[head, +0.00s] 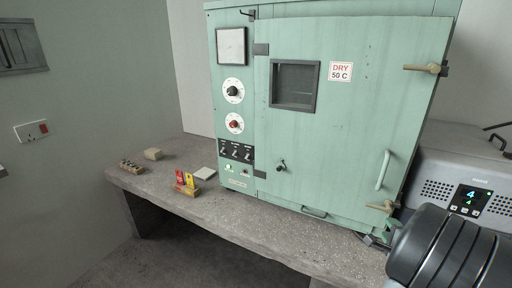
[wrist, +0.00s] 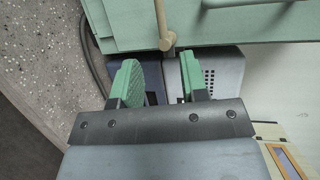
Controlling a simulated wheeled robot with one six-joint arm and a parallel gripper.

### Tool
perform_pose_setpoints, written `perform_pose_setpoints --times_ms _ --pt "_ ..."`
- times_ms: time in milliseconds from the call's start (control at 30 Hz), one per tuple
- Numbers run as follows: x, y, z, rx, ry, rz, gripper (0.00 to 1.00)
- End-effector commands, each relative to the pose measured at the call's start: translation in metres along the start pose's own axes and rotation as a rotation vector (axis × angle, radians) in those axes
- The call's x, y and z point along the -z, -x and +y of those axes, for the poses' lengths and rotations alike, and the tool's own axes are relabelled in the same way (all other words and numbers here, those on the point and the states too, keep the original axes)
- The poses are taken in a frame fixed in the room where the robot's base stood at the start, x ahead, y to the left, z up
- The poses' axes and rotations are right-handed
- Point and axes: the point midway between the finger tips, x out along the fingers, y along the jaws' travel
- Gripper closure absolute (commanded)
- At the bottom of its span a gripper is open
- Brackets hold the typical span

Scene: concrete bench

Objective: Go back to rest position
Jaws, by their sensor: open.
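My gripper (wrist: 160,76) shows in the wrist view with its two green-padded fingers spread apart and nothing between them. In the head view my dark grey arm fills the lower right corner, in front of the oven's lower right side. The large pale green oven (head: 345,120) stands on the concrete bench. In the wrist view the oven (wrist: 240,22) is at the top, with a beige latch bar (wrist: 163,22) just beyond my fingers.
A grey machine with a lit display (head: 470,198) stands right of the oven, close to my arm. On the bench (head: 255,212) at left are a small box with red and yellow items (head: 187,187), a white pad (head: 205,173), a beige block (head: 153,154) and a small rack (head: 130,166).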

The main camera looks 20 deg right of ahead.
Motion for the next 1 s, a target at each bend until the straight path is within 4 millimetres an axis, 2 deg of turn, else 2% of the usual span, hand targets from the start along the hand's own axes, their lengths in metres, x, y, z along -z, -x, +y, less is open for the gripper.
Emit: perform_pose_setpoints --times_ms 167,267,400,467,533,567,667,733,800,900,1000 --pt "0.003 0.0 0.005 -0.027 0.104 0.015 0.59" --pt "0.019 0.003 0.022 -0.137 0.272 0.09 0.59" --pt "0.051 0.024 0.06 -0.45 0.562 0.215 0.59" --pt "0.05 0.034 0.068 -0.601 0.691 0.212 0.59" --pt "0.036 0.044 0.074 -0.766 0.833 0.151 0.59" --pt "0.026 0.047 0.075 -0.83 0.892 0.108 0.59" --pt "-0.022 0.06 0.074 -0.997 1.076 -0.103 0.59" --pt "-0.069 0.072 0.07 -1.062 1.196 -0.307 0.59" --pt "-0.121 0.088 0.065 -1.071 1.31 -0.533 0.59" --pt "-0.188 0.114 0.057 -1.01 1.435 -0.8 0.59" --pt "-0.239 0.138 0.048 -0.912 1.518 -0.97 0.59"
